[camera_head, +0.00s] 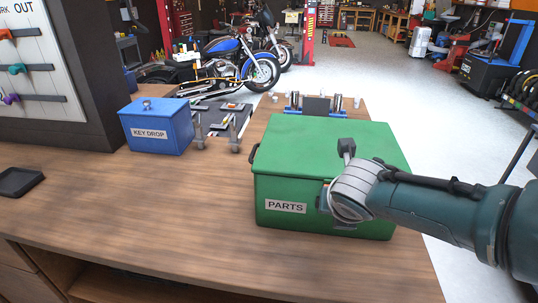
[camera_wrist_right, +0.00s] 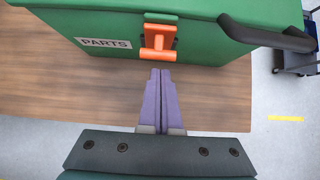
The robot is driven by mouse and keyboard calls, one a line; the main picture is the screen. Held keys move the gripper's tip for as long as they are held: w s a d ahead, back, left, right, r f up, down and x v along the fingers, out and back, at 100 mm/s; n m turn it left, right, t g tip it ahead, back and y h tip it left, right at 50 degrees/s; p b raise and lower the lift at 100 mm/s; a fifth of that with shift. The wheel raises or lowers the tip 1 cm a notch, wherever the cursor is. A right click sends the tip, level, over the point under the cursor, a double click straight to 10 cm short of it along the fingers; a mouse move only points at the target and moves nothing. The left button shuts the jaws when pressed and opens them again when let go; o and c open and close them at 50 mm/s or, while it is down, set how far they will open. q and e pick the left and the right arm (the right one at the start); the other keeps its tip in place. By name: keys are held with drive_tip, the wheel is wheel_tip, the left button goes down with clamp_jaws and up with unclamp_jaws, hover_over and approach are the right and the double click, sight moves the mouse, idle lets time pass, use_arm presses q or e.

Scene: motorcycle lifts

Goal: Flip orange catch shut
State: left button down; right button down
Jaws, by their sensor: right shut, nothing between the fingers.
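The green PARTS box (camera_head: 325,150) stands on the wooden bench with its lid down. Its orange catch (camera_wrist_right: 159,38) is on the front wall, right of the PARTS label, in the right wrist view. A T-shaped orange handle hangs from an upper plate. My right gripper (camera_wrist_right: 161,72) is shut and empty, its purple fingers pointing at the lower end of the catch. I cannot tell whether the fingertips touch it. In the head view my right gripper (camera_head: 323,199) is at the box front, and my wrist mostly hides the catch. My left gripper is not in view.
A blue KEY DROP box (camera_head: 156,126) stands left of the green box. A black tray (camera_head: 18,181) lies at the bench's left. Black handles (camera_wrist_right: 268,34) stick out from the green box's sides. The bench in front of the box is clear.

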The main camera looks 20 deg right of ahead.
drive_tip(key=shift+w+d+r, duration=0.2)
drive_tip(key=shift+w+r, duration=0.2)
drive_tip(key=shift+r, duration=0.05)
drive_tip(key=shift+w+r+p, duration=0.1)
drive_tip(key=shift+p, duration=0.2)
drive_tip(key=w+d+r+p+v, duration=0.1)
drive_tip(key=p+v, duration=0.8)
drive_tip(key=p, duration=0.1)
drive_tip(key=shift+a+r+p, duration=0.2)
drive_tip(key=shift+r+p, duration=0.15)
drive_tip(key=shift+p, duration=0.05)
drive_tip(key=shift+s, duration=0.1)
